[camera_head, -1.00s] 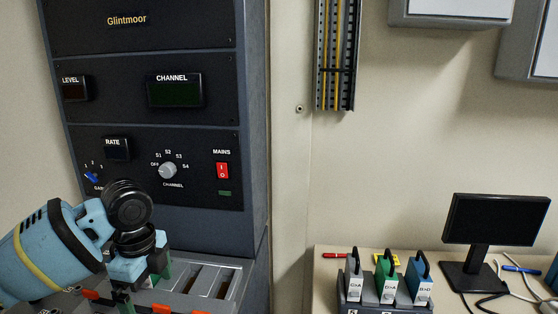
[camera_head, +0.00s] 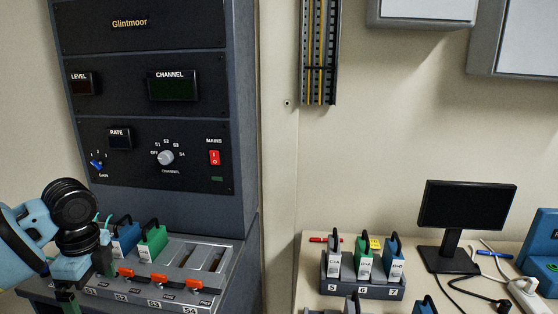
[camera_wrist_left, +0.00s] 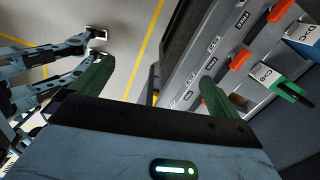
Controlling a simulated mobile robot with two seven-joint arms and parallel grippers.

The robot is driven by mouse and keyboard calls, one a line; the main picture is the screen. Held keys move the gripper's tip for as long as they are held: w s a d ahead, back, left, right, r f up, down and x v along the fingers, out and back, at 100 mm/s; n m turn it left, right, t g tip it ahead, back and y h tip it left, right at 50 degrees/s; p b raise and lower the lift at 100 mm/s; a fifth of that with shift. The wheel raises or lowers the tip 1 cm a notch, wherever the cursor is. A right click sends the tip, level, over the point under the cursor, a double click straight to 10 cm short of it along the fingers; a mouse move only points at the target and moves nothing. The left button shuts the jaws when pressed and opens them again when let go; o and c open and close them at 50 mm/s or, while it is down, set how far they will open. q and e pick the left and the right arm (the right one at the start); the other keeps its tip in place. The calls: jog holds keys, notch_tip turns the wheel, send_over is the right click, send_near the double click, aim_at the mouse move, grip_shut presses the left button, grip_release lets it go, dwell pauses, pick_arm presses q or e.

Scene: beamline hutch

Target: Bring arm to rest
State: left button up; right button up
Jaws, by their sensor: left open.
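My left arm comes in at the left edge of the head view. Its gripper (camera_head: 66,298) is low, beside the left end of the slotted shelf (camera_head: 225,262); its tips are partly cut off by the frame. In the left wrist view the two green fingers (camera_wrist_left: 152,85) stand wide apart with nothing between them. The shelf's front face and orange latches are to the right of the fingers there. My right gripper cannot be made out in either view.
A blue module (camera_head: 124,240) and a green module (camera_head: 152,245) sit in the shelf; the slots to their right look empty. The Glintmoor cabinet (camera_head: 150,130) rises behind. A bench at right holds a module rack (camera_head: 360,289), a monitor (camera_head: 467,206) and cables.

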pick_arm(q)
jog(key=s+a+f+n+t, duration=0.1)
jog(key=s+f+n+t, duration=0.2)
jog(key=f, duration=1.1)
jog(key=s+a+f+n+t, duration=0.15)
jog(key=s+f, duration=0.35)
jog(key=f, duration=0.8)
jog(key=s+f+n+t+h, duration=0.1)
jog(key=s+f, duration=0.2)
jog(key=s, duration=0.8)
jog(key=s+f+t+h, duration=0.1)
jog(key=s+f, duration=0.3)
jog(key=s, duration=0.8)
jog(key=d+n+t+p, duration=0.1)
jog(key=d+n, duration=0.8)
jog(key=d, duration=0.9)
jog(key=shift+s+f+n+t+h, duration=0.15)
jog(key=shift+s+n+t+h, duration=0.25)
jog(key=shift+t, duration=0.25)
pick_arm(e)
jog(key=shift+w+r+t, duration=0.3)
jog(key=shift+w+r, duration=0.4)
jog(key=shift+r, duration=0.35)
